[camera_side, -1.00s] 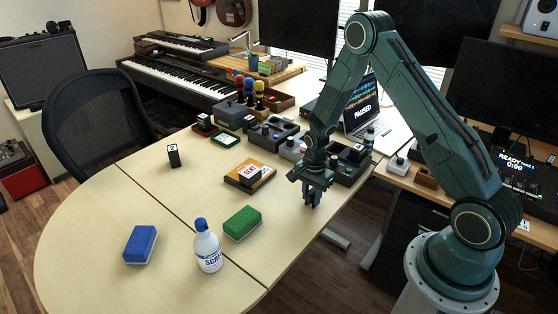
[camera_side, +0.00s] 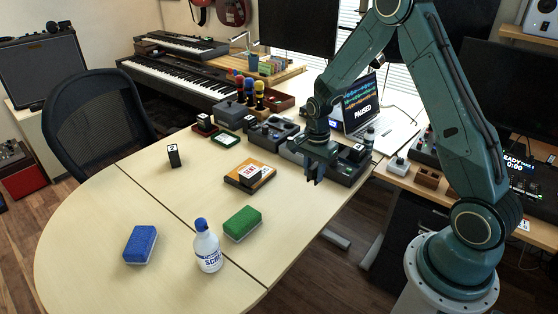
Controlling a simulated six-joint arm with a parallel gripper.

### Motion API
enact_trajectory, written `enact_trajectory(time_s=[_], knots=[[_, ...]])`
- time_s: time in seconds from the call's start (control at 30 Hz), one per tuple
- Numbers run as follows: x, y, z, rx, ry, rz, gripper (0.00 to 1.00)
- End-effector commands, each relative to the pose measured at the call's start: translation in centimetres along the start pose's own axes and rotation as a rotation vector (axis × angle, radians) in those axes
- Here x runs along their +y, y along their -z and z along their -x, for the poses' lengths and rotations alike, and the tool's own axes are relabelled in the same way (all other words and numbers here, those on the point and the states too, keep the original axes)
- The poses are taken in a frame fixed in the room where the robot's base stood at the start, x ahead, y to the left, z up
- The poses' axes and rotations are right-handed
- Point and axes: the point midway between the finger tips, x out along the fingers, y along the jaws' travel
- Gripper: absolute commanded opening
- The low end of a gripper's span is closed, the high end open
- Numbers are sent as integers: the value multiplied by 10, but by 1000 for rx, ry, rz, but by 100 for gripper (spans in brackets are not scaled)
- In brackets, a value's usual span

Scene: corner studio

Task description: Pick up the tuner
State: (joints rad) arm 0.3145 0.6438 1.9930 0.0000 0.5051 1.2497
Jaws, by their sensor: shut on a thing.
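My gripper (camera_side: 314,175) is at the right part of the table, in front of a row of dark devices. It is shut on a small dark thing, which I take to be the tuner. The fingers hide most of it, and its shape and face cannot be made out. The gripper points downward and appears to be above the tabletop. A small upright black block (camera_side: 174,155) with a white label on top stands alone at the left of the table.
An orange box (camera_side: 250,175) lies mid-table. A dark labelled box (camera_side: 357,153) and a laptop (camera_side: 385,130) are close behind the gripper. The table's left side is mostly bare.

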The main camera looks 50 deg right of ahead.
Motion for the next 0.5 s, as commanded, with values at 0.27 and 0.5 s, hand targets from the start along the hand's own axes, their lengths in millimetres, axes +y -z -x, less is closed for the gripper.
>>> enact_trajectory(time_s=[0.27,0.5], knots=[[-1,0,58,2,5,0,8],[-1,0,92,1,3,0,8]])
